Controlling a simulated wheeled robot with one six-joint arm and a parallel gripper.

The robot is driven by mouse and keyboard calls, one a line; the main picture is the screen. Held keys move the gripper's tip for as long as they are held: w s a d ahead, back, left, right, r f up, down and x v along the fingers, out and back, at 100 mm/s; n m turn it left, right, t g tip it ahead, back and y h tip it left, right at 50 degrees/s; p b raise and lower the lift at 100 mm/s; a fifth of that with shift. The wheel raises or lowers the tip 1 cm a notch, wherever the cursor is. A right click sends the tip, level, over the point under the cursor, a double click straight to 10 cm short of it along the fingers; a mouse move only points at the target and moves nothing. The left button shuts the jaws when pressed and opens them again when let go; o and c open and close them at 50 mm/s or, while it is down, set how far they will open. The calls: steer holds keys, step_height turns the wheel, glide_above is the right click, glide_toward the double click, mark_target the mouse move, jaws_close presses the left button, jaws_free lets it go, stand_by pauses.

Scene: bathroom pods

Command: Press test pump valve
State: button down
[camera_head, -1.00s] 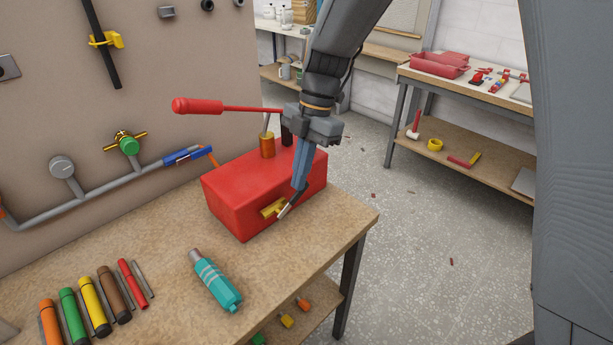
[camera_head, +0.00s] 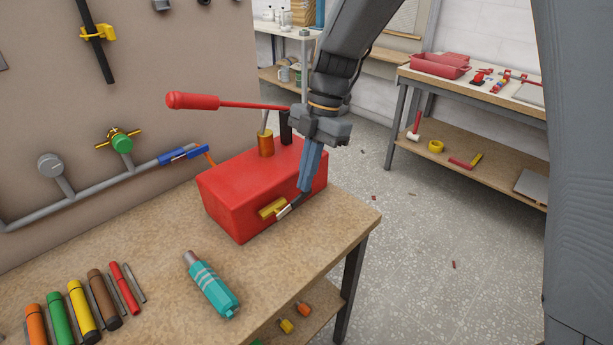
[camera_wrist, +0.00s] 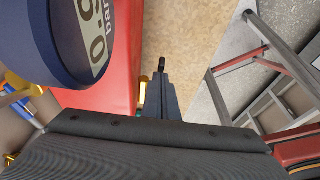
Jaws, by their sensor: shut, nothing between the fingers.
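The red test pump (camera_head: 240,200) stands on the wooden bench, with its long red-gripped lever (camera_head: 192,101) raised to the left. A yellow valve (camera_head: 271,208) sits low on its front right face. My gripper (camera_head: 284,212) is shut and empty, its fingertips right beside the valve's right end; I cannot tell if they touch. In the wrist view my gripper (camera_wrist: 161,68) points at the bench beside the red pump body (camera_wrist: 108,75). A bit of the yellow valve (camera_wrist: 142,92) shows just left of the fingers. A blue-rimmed digital gauge (camera_wrist: 55,35) fills the upper left there.
A teal bottle-shaped tool (camera_head: 211,285) and several coloured-handled tools (camera_head: 85,308) lie on the bench (camera_head: 155,270). A pipe with a gauge (camera_head: 50,165) and green valve runs along the wall panel. Open floor lies right of the bench.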

steer(key=r, duration=0.1)
steer(key=r+p, duration=0.2)
steer(key=r, duration=0.1)
steer(key=shift+s+a, duration=0.25)
steer(key=shift+s, duration=0.1)
steer(key=w+d+r+b, duration=0.3)
steer(key=w+d+r, duration=0.1)
steer(key=w+d, duration=0.2)
steer(key=shift+w+r, duration=0.15)
steer(key=shift+w, duration=0.25)
